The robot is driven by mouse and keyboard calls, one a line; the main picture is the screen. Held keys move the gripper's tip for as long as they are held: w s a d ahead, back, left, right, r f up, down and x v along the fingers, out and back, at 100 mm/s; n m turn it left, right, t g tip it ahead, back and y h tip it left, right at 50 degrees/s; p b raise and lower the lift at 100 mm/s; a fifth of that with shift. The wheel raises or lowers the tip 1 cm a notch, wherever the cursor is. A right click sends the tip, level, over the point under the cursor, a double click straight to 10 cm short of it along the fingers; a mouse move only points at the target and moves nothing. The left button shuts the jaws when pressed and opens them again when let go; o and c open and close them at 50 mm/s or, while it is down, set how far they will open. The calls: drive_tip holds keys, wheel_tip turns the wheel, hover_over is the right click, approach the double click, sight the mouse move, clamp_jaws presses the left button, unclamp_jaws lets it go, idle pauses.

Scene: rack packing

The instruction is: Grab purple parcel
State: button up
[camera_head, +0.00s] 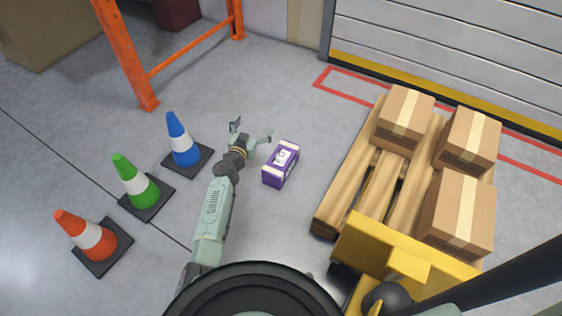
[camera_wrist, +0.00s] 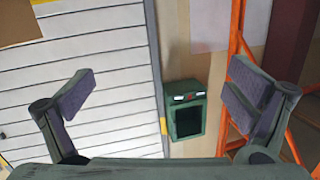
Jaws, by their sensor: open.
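The purple parcel (camera_head: 281,164) lies on the grey floor in the head view. It is a small box with a white label on top and pale bands at its ends. My gripper (camera_head: 252,131) is just left of and beyond the parcel, apart from it, with its fingers spread and nothing between them. In the wrist view my gripper (camera_wrist: 160,100) is open and empty, and the parcel does not show there.
Blue (camera_head: 181,143), green (camera_head: 136,185) and red (camera_head: 87,237) cones stand to the left. A wooden pallet (camera_head: 346,190) with cardboard boxes (camera_head: 404,117) is on the right, by a yellow pallet jack (camera_head: 379,252). An orange rack (camera_head: 127,57) stands behind. A green wall box (camera_wrist: 187,110) shows in the wrist view.

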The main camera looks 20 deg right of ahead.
sight(281, 159)
drive_tip(key=s+d+f+g, duration=0.1)
drive_tip(key=s+f, duration=0.2)
drive_tip(key=f, duration=0.3)
drive_tip(key=s+d+f+g+b, duration=0.1)
drive_tip(key=s+f+g, duration=0.1)
drive_tip(key=f, duration=0.3)
drive_tip(key=s+d+f+g, duration=0.1)
drive_tip(key=s+f, duration=0.2)
drive_tip(key=f, duration=0.3)
drive_tip(key=shift+m, duration=0.3)
drive_tip(key=b+x, duration=0.2)
drive_tip(key=f+b+x, duration=0.1)
drive_tip(key=b+x, duration=0.1)
drive_tip(key=x, duration=0.1)
drive_tip(key=shift+d+f+b, duration=0.1)
drive_tip(key=shift+b, duration=0.25)
drive_tip(key=shift+w+d, duration=0.2)
drive_tip(key=shift+w, duration=0.05)
drive_tip(key=w+f+b, duration=0.1)
drive_tip(key=b, duration=0.1)
drive_tip(key=w+d+f+b, duration=0.1)
drive_tip(key=b, duration=0.2)
drive_tip(key=shift+w+d+f, duration=0.15)
drive_tip(key=shift+w+d, duration=0.15)
drive_tip(key=shift+w+d+b, duration=0.45)
drive_tip(key=shift+w+d, duration=0.05)
drive_tip(key=shift+w, duration=0.05)
drive_tip(key=shift+c, duration=0.3)
drive_tip(key=c, duration=1.9)
drive_tip(key=shift+c, duration=0.4)
